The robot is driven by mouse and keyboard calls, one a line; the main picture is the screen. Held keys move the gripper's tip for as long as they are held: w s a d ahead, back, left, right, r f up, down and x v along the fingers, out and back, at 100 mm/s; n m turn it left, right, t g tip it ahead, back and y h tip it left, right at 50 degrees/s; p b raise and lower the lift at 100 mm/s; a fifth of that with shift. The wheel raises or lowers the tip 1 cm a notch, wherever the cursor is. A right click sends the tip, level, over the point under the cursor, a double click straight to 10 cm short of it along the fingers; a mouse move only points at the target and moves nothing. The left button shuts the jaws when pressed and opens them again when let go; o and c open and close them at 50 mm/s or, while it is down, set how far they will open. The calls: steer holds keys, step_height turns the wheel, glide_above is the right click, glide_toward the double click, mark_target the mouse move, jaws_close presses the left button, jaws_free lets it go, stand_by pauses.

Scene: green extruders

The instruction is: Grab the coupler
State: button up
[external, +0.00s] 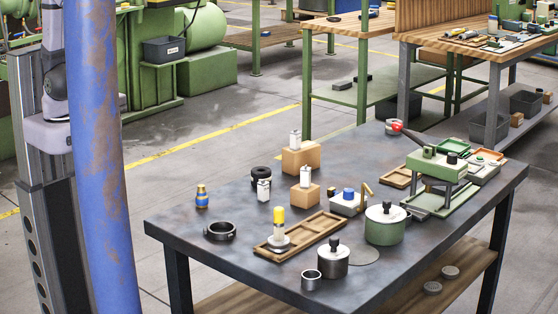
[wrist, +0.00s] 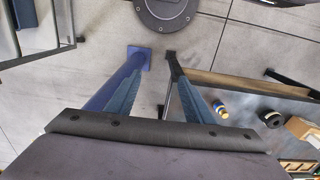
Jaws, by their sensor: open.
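A small blue-and-brass fitting (external: 202,197), which looks like the coupler, stands upright near the left edge of the dark workbench (external: 185,238). It also shows in the wrist view (wrist: 221,109), beyond my right finger. My gripper (wrist: 160,75) shows in the wrist view as two blue ribbed fingers spread wide apart. In the external view the gripper cannot be made out.
A blue pillar (external: 100,150) stands left of the workbench. Near the fitting are a black ring (external: 219,231), a black roll (external: 261,174), cardboard boxes (external: 300,156) and a wooden tray (external: 318,232). A green pot (external: 385,226) and a green press (external: 437,167) stand farther right.

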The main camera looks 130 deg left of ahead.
step_height(320, 180, up, 5)
steer(key=w+a+t+y+b, duration=0.2)
steer(key=w+a+t+b, duration=0.3)
steer(key=w+a, duration=0.7)
steer(key=w+a+t+y+b, duration=0.25)
steer(key=w+a+t, duration=0.6)
steer(key=a, duration=0.65)
steer(key=m+t+h+b, duration=0.3)
steer(key=m+h+b, duration=0.3)
steer(key=h, duration=0.6)
glide_above(203, 195)
steer(key=b+v, duration=0.1)
steer(key=v, duration=0.4)
steer(key=n, duration=0.1)
steer(key=f, duration=2)
steer(key=shift+w+a+f, duration=0.15)
steer(key=shift+a+f, duration=0.05)
steer(key=shift+p+x, duration=1)
steer(key=shift+x, duration=2.6)
steer(key=shift+d+f, duration=0.1)
steer(key=shift+d, duration=0.1)
